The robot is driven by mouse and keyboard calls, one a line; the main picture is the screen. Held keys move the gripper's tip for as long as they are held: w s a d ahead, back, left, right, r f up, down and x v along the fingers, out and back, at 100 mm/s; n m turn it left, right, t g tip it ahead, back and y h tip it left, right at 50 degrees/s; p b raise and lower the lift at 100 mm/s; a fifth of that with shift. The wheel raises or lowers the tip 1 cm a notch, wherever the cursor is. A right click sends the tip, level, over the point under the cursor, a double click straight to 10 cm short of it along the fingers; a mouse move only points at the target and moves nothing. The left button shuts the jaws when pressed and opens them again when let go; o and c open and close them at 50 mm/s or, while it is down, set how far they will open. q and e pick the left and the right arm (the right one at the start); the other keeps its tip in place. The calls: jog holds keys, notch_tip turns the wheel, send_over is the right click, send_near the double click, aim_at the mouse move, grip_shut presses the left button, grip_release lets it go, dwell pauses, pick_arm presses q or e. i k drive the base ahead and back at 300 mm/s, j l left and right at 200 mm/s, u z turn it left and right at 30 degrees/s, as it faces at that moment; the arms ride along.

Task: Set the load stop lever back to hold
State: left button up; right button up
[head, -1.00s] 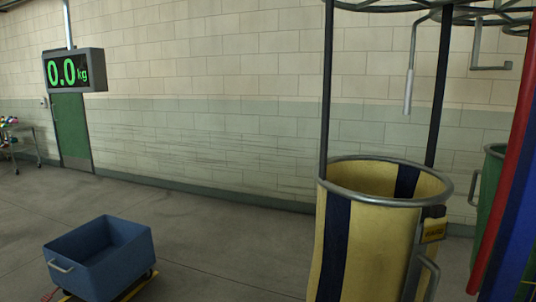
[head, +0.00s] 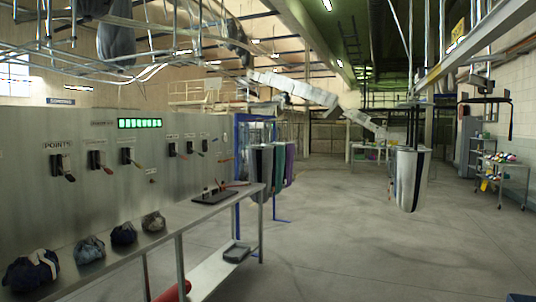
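A grey metal control panel (head: 90,180) fills the left side of the head view. It carries a row of several levers with small label plates above them. The leftmost lever (head: 64,167) is under a plate reading POINTS. Farther right are a red-handled lever (head: 98,160), an orange-handled lever (head: 131,157) and smaller ones. The other labels are too small to read, so I cannot tell which is the load stop lever or how it is set. Neither of my grippers is in view.
A metal bench (head: 190,219) in front of the panel holds several dark cloth bundles and a black plate with small levers (head: 214,195). A grey-and-black sling bag (head: 409,180) hangs over the floor. A cart (head: 502,172) stands at right. The middle floor is clear.

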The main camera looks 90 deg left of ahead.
aim_at(138, 165)
jog(key=u, duration=3.75)
jog(key=i+l+u, duration=0.35)
jog(key=i+l, duration=0.65)
jog(key=i, duration=0.5)
jog(key=i+l+u, duration=0.35)
jog(key=i+l, duration=1.05)
